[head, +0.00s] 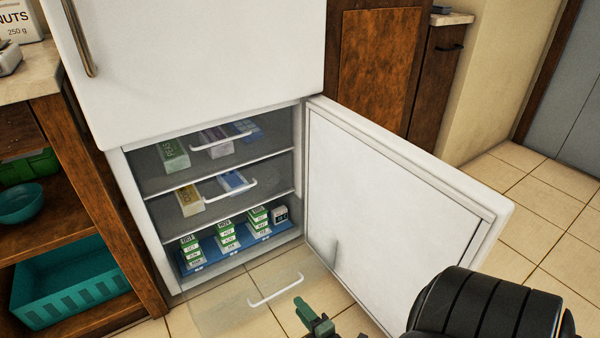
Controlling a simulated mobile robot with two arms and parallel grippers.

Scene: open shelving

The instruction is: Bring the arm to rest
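My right arm (490,305) comes in at the bottom right as a black, ribbed link. My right gripper (330,320) is at the bottom edge, in front of the open lower compartment and left of the arm link. A green finger part shows, with a dark part beside it. The rest is cut off by the frame, so its opening is unclear, and I see nothing held in it. My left gripper is not in view.
The lower fridge door (385,210) stands open to the right, close to my arm. A clear bottom drawer with a white handle (275,290) is pulled out. Green-and-white boxes (228,236) stand inside. Wooden shelving with a teal basket (70,297) is left. Tiled floor is clear at right.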

